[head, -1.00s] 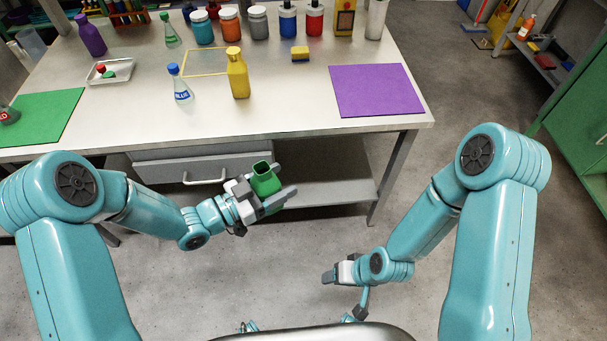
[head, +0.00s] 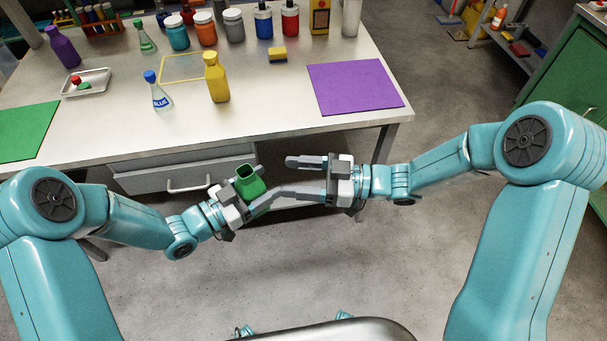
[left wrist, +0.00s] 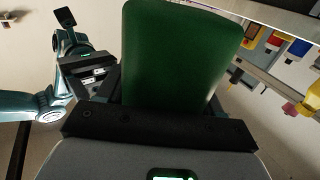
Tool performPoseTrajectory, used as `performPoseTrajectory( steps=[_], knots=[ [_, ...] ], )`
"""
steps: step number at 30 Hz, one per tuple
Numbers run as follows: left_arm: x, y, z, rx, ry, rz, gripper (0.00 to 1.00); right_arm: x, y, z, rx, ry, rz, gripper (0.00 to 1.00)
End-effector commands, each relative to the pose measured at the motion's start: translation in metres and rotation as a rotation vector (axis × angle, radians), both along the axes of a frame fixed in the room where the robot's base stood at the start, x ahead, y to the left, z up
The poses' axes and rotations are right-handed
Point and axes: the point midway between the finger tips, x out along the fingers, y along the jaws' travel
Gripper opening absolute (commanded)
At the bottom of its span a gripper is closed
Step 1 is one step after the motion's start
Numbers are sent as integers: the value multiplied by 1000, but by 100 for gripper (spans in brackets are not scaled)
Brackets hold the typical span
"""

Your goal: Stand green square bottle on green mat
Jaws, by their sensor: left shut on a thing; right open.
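The green square bottle (head: 249,184) is in my left gripper (head: 252,192), which is shut on it in front of the table's front edge. Its dark open top faces up and toward the head camera. The bottle (left wrist: 180,55) fills the middle of the left wrist view. My right gripper (head: 300,176) is open, just right of the bottle, its fingers pointing left toward it. One right finger reaches close to the bottle's lower part; I cannot tell whether they touch. The green mat (head: 25,130) lies at the left end of the table, and its visible part is bare.
A purple mat (head: 354,87) lies at the table's right. A yellow bottle (head: 216,80), a blue-capped clear bottle (head: 160,95) and a white tray (head: 86,83) stand between the mats. Several jars line the back. A drawer (head: 180,170) is below the tabletop.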

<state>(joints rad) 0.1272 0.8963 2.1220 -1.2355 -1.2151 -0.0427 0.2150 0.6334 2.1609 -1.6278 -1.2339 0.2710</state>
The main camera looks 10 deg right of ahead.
Motion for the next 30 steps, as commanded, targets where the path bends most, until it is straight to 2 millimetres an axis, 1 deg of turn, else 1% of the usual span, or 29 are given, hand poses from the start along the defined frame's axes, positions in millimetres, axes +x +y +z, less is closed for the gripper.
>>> performPoseTrajectory(
  steps=[9,12,15,18,21,29,30],
  knots=[
    [0,0,0,0,0,0,36,16,63,-1,-2,1,4,62],
    [0,0,0,0,0,0,36,21,80,-1,-2,1,2,62],
    [0,0,0,0,0,0,36,25,93,-1,-3,2,0,62],
    [0,0,0,0,0,0,36,27,101,-1,-3,2,-1,62],
    [0,0,0,0,0,0,36,29,105,-1,-1,2,-2,62],
    [0,0,0,0,0,0,36,29,106,-1,-1,2,-3,62],
    [0,0,0,0,0,0,36,29,106,-1,-1,2,-3,49]
  ],
)
